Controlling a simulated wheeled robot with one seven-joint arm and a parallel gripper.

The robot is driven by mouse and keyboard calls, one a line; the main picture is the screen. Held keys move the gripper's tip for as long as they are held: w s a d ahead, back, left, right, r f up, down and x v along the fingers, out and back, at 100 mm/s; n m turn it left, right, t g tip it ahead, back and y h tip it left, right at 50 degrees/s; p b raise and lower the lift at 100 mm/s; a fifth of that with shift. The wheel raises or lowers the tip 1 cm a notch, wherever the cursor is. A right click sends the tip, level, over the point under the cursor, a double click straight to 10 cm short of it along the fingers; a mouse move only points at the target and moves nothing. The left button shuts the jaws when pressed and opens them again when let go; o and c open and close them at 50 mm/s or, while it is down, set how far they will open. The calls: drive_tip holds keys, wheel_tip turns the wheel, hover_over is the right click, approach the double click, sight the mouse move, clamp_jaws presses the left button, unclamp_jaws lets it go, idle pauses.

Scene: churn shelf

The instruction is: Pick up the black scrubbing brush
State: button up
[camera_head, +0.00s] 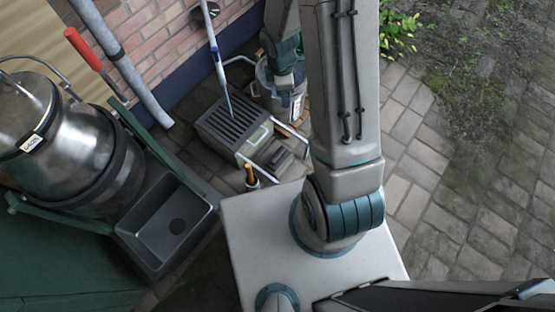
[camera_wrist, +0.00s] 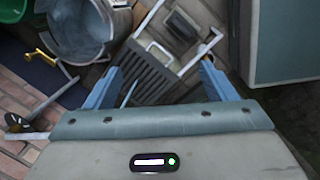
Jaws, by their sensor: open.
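The black scrubbing brush appears to be the small dark block (camera_wrist: 182,25) at the top of the wrist view, on a light-railed rack beyond the grey slatted box. In the head view it seems to be the dark block (camera_head: 281,161) to the lower right of that box. My gripper (camera_wrist: 158,68) is open and empty. Its two blue fingers are spread apart over the slatted box, and the brush is beyond the fingertips, apart from them. In the head view my gripper is small and partly merges with the metal bucket behind it.
The grey slatted box (camera_head: 232,122) has a blue-and-white pole standing on it. A metal bucket (camera_wrist: 85,30) stands beside it. A steel churn (camera_head: 70,145) and a dark basin (camera_head: 168,222) are at the left. Paving at the right is clear.

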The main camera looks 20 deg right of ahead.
wheel_tip(320, 180, down, 20)
drive_tip(key=r+n+b, duration=0.1)
drive_tip(key=n+b, duration=0.4)
drive_tip(key=b, duration=0.1)
drive_tip(key=n+g+y+b, duration=0.1)
drive_tip(key=n+b, duration=0.3)
hover_over(278, 155)
wheel_tip(278, 155, down, 12)
drive_tip(key=f+b, duration=0.1)
drive_tip(key=f, duration=0.1)
drive_tip(key=f+b, duration=0.1)
drive_tip(key=f, duration=0.2)
drive_tip(key=f+b, duration=0.1)
drive_tip(key=f, duration=0.1)
drive_tip(key=shift+s+d+f+b, duration=0.15)
drive_tip(key=shift+s+f+b, duration=0.1)
drive_tip(key=shift+f+b, duration=0.1)
drive_tip(key=shift+w+f+b, duration=0.15)
drive_tip(key=shift+f+b, duration=0.8)
drive_tip(key=shift+f, duration=0.55)
drive_tip(key=shift+w+f+b, duration=0.1)
drive_tip(key=shift+f+b, duration=0.8)
drive_tip(key=shift+f, duration=0.6)
drive_tip(key=shift+r, duration=0.1)
drive_tip(key=c, duration=1.1)
